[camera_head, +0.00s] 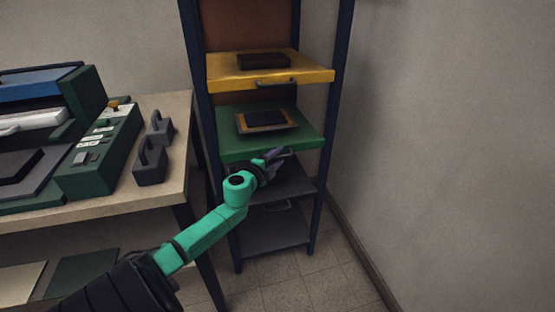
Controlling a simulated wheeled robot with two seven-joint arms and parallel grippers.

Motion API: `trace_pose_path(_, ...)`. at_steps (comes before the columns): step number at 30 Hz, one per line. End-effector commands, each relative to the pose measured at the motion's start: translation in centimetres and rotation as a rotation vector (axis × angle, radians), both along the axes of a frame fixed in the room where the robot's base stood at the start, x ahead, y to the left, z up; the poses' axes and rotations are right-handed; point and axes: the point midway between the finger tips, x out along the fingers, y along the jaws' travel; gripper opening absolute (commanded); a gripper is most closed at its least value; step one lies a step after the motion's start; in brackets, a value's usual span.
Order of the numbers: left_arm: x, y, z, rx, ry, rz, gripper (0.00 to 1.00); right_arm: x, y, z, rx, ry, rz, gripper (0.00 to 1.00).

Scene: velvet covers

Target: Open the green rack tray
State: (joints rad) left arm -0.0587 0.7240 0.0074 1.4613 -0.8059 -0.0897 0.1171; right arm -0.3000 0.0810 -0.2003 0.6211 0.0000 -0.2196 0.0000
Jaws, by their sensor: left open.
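The green rack tray (307,136) sits in the tall dark blue rack (343,75), below the yellow tray. A dark flat object on a tan and grey plate (262,122) lies on it. My left gripper (275,163) is at the green tray's front edge, by its handle (287,153). The gripper is open. Its fingers partly cover the handle, and I cannot tell whether they touch it. My right gripper is not in view.
A yellow tray (225,80) with a dark block is above. Dark grey trays (272,234) are below. On the left, a table (170,200) holds a green machine (115,150) and two dark handled blocks (151,162). A bare wall stands right; floor in front is clear.

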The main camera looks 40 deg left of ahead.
Motion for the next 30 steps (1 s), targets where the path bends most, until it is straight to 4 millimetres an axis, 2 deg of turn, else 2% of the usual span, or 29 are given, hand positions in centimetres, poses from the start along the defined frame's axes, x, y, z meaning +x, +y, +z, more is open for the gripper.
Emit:
trace_pose_path(5, 0.03, 0.01, 0.00, 0.000, 0.000, 0.000, 0.47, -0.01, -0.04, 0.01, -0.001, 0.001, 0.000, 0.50)
trace_pose_path(6, 0.03, 0.01, 0.00, -0.001, 0.000, 0.000, 0.43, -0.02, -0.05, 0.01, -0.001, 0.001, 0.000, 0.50)
trace_pose_path(8, 0.02, 0.00, 0.00, -0.001, 0.000, 0.000, 0.20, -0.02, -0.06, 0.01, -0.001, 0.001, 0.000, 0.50)
trace_pose_path(9, 0.02, 0.00, -0.01, -0.001, 0.000, 0.000, 0.05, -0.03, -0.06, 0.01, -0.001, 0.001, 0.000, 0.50)
trace_pose_path(10, 0.01, 0.00, -0.01, -0.001, 0.000, 0.000, 0.00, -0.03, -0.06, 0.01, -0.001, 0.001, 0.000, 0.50)
trace_pose_path(30, -0.01, -0.02, -0.06, -0.002, 0.001, 0.000, 0.00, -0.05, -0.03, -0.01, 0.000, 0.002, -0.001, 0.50)
